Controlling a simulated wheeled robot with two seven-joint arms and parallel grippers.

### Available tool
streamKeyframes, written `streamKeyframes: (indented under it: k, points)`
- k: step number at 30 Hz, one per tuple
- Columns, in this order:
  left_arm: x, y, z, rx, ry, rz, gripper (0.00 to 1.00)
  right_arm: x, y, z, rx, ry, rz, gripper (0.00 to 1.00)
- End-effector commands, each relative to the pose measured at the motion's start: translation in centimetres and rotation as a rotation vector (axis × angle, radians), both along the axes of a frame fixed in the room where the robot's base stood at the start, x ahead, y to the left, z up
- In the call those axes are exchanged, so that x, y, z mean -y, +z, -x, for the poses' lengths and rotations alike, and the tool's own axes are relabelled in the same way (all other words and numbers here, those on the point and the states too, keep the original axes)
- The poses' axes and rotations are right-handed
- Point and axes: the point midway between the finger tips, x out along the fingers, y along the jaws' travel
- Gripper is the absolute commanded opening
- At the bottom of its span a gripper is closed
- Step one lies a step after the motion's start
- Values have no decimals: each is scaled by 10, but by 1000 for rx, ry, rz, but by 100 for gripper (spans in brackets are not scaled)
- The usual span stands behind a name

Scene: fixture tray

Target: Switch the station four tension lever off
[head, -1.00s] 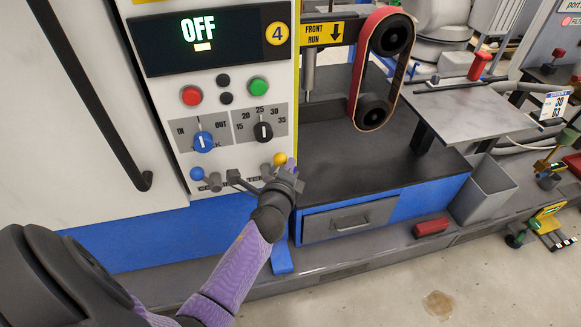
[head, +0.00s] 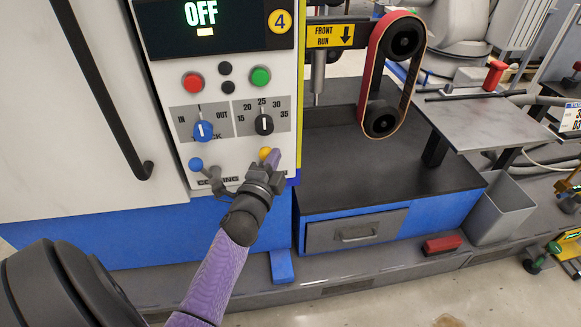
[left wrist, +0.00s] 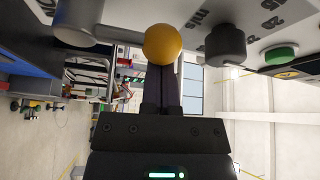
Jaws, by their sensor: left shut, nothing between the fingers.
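The station four panel carries a lever with a yellow ball knob (head: 265,153), at its lower right. My left gripper (head: 272,159) is shut and empty, its fingertips against or just beside the right side of the knob. In the left wrist view the yellow knob (left wrist: 162,43) sits right at the tips of the closed fingers (left wrist: 163,85), with its grey shaft running left. I cannot tell whether they touch. The gripper hides the lever's base and label in the head view. The display (head: 205,14) reads OFF. My right gripper is not in view.
A lever with a blue knob (head: 196,164) stands close on the left. Above are a blue dial (head: 202,130), a black dial (head: 264,124), a red button (head: 193,82) and a green button (head: 260,76). A belt sander (head: 390,75) and black bench lie right.

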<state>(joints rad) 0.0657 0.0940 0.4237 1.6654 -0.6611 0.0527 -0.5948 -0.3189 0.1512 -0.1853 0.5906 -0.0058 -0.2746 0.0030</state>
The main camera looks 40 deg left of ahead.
Motion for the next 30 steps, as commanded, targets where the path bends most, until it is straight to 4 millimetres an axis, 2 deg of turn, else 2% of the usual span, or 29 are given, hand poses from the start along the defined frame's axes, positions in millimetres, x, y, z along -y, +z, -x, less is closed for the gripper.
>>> streamKeyframes:
  k: [3,12,30]
  points:
    - [-8,-4,4,71,2,64,0,0,-11,-1,-2,0,0,90]
    - [-17,-2,14,222,2,193,0,-7,-24,-2,-3,-5,-10,90]
    - [-21,-1,20,315,1,271,0,-3,-28,5,-15,-2,-4,90]
